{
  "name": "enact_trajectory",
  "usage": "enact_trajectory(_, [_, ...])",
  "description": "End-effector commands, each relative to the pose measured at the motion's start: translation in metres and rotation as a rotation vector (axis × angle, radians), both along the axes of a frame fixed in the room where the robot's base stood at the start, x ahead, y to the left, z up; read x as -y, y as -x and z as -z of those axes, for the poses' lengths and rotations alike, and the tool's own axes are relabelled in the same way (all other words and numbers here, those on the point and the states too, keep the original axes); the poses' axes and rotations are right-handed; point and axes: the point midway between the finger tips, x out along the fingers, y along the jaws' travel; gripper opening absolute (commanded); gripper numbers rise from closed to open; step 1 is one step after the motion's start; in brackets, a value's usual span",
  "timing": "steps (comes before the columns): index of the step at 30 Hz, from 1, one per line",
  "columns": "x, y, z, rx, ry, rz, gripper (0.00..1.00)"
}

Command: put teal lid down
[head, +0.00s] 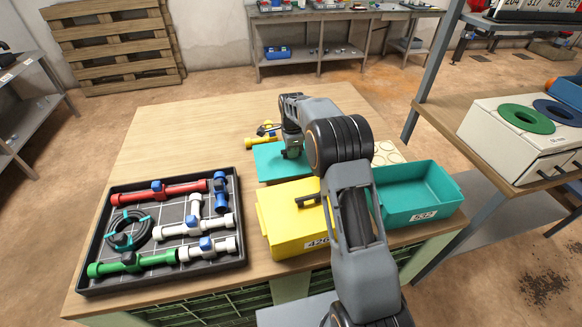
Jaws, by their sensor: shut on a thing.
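The teal lid (268,161) is a flat plate behind the yellow box, with its right part hidden by my arm. My gripper (291,153) is shut on the teal lid from above. The lid looks level and low over the wooden table (180,125); I cannot tell whether it touches the table. The open teal box (425,214), labelled 532, stands at the right front of the table and looks empty. My arm covers its left end.
The yellow box (280,240) with a closed, handled lid stands in front of the teal lid. A black tray (243,235) of pipes and valves lies at left. A yellow fitting (262,142) lies behind the lid, a pale sheet with circles (387,153) right. The table's back left is clear.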

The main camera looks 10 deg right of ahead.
Motion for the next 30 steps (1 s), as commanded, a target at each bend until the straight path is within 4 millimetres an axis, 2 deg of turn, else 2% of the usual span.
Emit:
enact_trajectory(7, [0.001,0.0,0.02,0.001,0.0,0.001,0.0])
enact_trajectory(16, [0.0,0.0,0.06,0.0,0.0,0.0,0.0])
enact_trajectory(30, [-0.001,0.0,0.068,0.002,0.0,-0.001,0.0])
